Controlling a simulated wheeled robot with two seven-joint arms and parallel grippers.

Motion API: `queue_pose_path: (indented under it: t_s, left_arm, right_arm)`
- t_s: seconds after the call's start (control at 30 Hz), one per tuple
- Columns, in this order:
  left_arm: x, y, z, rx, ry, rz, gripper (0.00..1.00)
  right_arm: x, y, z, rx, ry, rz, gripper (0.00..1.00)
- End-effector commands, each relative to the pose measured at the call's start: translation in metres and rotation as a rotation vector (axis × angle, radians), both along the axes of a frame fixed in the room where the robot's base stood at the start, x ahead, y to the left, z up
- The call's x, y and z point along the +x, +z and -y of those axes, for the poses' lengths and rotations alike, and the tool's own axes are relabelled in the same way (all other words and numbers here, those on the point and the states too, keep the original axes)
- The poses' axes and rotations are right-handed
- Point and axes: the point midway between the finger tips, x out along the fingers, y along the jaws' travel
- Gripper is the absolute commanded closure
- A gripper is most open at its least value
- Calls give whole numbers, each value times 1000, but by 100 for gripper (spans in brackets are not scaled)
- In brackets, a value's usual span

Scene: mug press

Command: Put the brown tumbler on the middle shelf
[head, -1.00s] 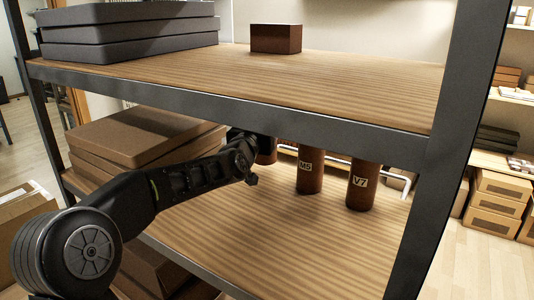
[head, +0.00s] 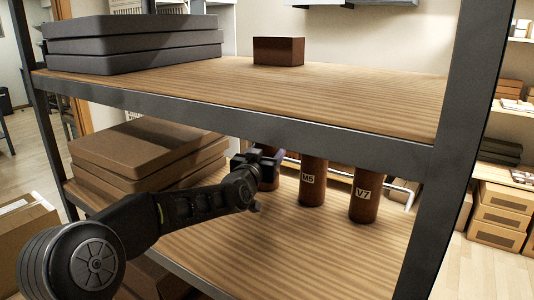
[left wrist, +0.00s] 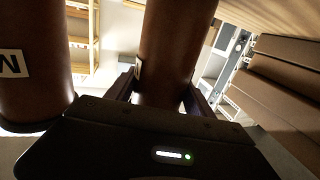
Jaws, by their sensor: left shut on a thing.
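My left gripper (head: 262,166) reaches in under the upper board, over the lower of the two wooden shelves (head: 290,245). It is shut on a brown tumbler (head: 269,181), mostly hidden by the gripper in the head view. In the left wrist view this tumbler (left wrist: 172,50) stands between the fingers (left wrist: 155,95). I cannot tell whether its base touches the shelf. To its right stand two more upright brown tumblers, one labelled M5 (head: 313,190) and one labelled V7 (head: 364,205). The M5 tumbler also fills the left of the wrist view (left wrist: 32,85). My right gripper is out of view.
Brown boxes (head: 150,150) are stacked at the left of the lower shelf. The upper shelf (head: 350,95) holds grey stacked trays (head: 130,45) and a small brown box (head: 278,51). Its dark front beam (head: 240,123) runs above my arm. The lower shelf's front is clear.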

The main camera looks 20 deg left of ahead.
Motion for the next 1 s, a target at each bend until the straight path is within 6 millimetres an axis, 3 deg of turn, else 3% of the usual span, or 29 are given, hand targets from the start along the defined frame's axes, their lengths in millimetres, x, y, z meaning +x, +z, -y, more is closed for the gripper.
queue_pose_path:
  t_s: [0.07,0.1,0.3,0.7,0.87,1.0]
  left_arm:
    - [0,-3,0,0,0,3,90]
    - [0,-2,0,0,0,0,35]
    - [0,-2,0,0,0,0,19]
    - [-1,2,0,0,0,0,17]
    - [-20,0,2,1,0,0,17]
    - [-47,1,5,3,1,2,17]
  right_arm:
    - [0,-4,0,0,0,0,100]
    - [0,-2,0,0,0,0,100]
    - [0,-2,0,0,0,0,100]
    - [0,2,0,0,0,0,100]
    - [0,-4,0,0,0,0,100]
    - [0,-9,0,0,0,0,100]
